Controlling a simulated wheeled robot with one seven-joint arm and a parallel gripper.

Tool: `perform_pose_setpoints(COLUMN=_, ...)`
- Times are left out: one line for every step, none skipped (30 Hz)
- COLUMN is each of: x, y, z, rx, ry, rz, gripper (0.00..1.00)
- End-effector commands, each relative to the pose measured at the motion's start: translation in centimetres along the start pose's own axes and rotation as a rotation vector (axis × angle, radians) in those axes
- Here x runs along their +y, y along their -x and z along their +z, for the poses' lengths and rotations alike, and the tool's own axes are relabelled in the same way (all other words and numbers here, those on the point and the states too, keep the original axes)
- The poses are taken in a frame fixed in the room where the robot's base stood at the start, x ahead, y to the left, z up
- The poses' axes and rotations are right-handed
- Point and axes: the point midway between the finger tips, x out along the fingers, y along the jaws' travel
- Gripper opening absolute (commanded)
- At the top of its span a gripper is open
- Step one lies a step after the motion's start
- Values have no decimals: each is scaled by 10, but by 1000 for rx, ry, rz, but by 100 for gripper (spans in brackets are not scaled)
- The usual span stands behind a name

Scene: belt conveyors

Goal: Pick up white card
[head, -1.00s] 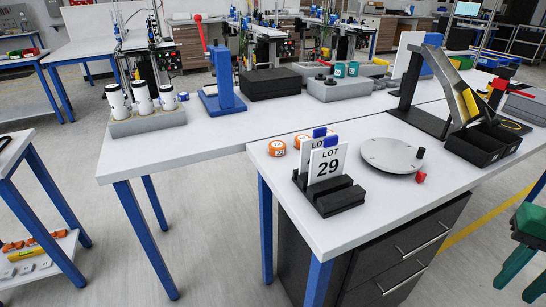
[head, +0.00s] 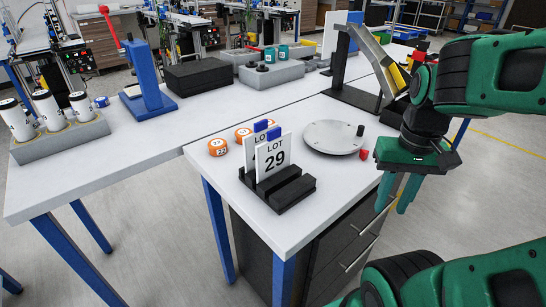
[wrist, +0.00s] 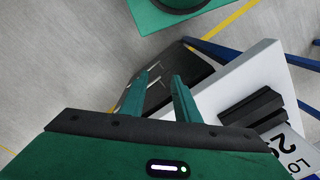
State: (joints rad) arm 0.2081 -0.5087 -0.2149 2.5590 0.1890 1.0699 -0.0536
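Two white cards stand upright in a black slotted holder (head: 288,191) near the front corner of the table. The front white card (head: 273,158) reads "LOT 29"; the other white card (head: 252,146) is behind it, mostly hidden, and a blue piece shows at the top of each. My gripper (head: 398,195) is to the right of the holder, beyond the table's right edge, pointing down, apart from the cards. In the wrist view my gripper (wrist: 161,92) has its two green fingers apart with nothing between them. The front card shows partly at the lower right there (wrist: 288,150).
A grey round turntable (head: 333,137) with a black knob and a red cube (head: 363,154) lies behind the holder. Orange round tins (head: 218,147) stand to its left. A dark slanted chute stand (head: 350,95) is at the back.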

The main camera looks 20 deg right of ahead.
Motion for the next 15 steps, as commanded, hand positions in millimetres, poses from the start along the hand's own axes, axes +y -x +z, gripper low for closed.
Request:
perform_pose_setpoints(x=-8, y=5, z=-4, rx=2, ry=52, rz=0, gripper=29)
perform_pose_setpoints(x=-13, y=8, z=-7, rx=2, ry=97, rz=0, gripper=29)
perform_pose_setpoints(x=-20, y=14, z=-14, rx=2, ry=173, rz=0, gripper=29)
perform_pose_setpoints(x=-26, y=18, z=-20, rx=3, ry=241, rz=0, gripper=29)
perform_pose_setpoints(x=-33, y=24, z=-26, rx=2, ry=316, rz=0, gripper=29)
perform_pose_setpoints(x=-43, y=32, z=-35, rx=3, ry=428, rz=-1, gripper=29)
perform_pose_setpoints(x=-51, y=38, z=-42, rx=2, ry=518, rz=0, gripper=29)
perform_pose_setpoints(x=-59, y=44, z=-49, rx=2, ry=609, rz=-1, gripper=29)
perform_pose_setpoints(x=-71, y=52, z=-58, rx=2, ry=732, rz=0, gripper=29)
perform_pose_setpoints(x=-81, y=58, z=-64, rx=3, ry=824, rz=0, gripper=29)
perform_pose_setpoints(x=-90, y=64, z=-70, rx=2, ry=917, rz=0, gripper=29)
perform_pose_setpoints(x=-104, y=72, z=-77, rx=2, ry=1040, rz=1, gripper=29)
perform_pose_setpoints(x=-114, y=78, z=-82, rx=3, ry=1133, rz=1, gripper=29)
perform_pose_setpoints(x=-124, y=84, z=-87, rx=2, ry=1225, rz=1, gripper=29)
perform_pose_setpoints(x=-139, y=92, z=-93, rx=3, ry=1348, rz=2, gripper=29)
